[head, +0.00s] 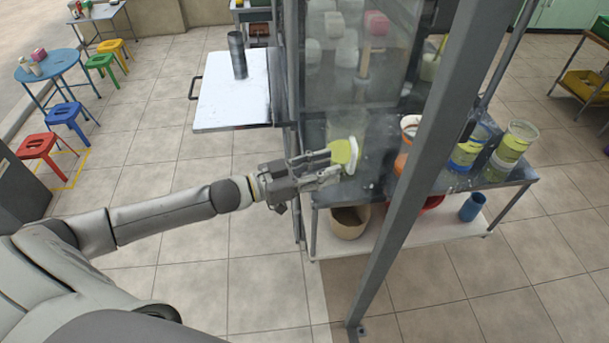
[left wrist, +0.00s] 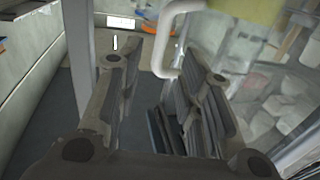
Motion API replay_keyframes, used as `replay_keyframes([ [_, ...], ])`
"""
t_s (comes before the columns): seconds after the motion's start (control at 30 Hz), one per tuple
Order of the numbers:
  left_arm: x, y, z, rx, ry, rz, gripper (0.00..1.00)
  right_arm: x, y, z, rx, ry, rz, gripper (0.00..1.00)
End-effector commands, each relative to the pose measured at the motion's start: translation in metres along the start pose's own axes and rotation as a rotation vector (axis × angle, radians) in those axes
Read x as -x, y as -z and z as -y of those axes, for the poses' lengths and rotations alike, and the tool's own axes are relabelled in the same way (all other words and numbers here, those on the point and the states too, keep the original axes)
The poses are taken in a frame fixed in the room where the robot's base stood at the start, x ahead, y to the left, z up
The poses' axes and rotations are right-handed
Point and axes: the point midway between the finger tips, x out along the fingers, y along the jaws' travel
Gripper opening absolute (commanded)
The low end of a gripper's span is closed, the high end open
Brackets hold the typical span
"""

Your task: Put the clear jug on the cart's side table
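The clear jug (head: 344,151) holds yellow-green juice and stands on the cart's dark worktop, at the near left corner. My left gripper (head: 325,168) reaches it from the left, with its fingers at the jug's near side. In the left wrist view the jug's pale handle (left wrist: 182,42) hangs at the gap between the fingertips (left wrist: 158,66). The fingers are apart, and I see no grip on the handle. The side table (head: 224,104) is a white panel at the cart's left side, with a dark cylinder (head: 238,55) on its far part. My right gripper is out of view.
A grey post (head: 420,150) crosses the front of the cart. An orange container (head: 403,160) and banded cups (head: 510,150) stand further right on the worktop. A lower shelf holds a tan bowl (head: 349,222) and a blue cup (head: 472,207). The side table's near part is clear.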

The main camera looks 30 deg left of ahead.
Motion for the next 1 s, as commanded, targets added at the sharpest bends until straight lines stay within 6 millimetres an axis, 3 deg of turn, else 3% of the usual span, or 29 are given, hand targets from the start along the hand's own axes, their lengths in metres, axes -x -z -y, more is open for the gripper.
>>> replay_keyframes([
  [0.3,0.040,-0.002,0.000,0.002,0.001,0.003,0.34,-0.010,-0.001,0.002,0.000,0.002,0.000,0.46],
  [0.8,0.051,0.000,0.000,-0.001,0.001,0.001,0.34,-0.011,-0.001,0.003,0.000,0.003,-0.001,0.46],
  [0.9,0.051,-0.012,0.009,-0.002,0.031,0.015,0.34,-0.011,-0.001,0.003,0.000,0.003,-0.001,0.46],
  [1.0,0.057,-0.047,0.031,-0.007,0.115,0.063,0.34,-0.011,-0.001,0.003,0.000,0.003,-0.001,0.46],
])
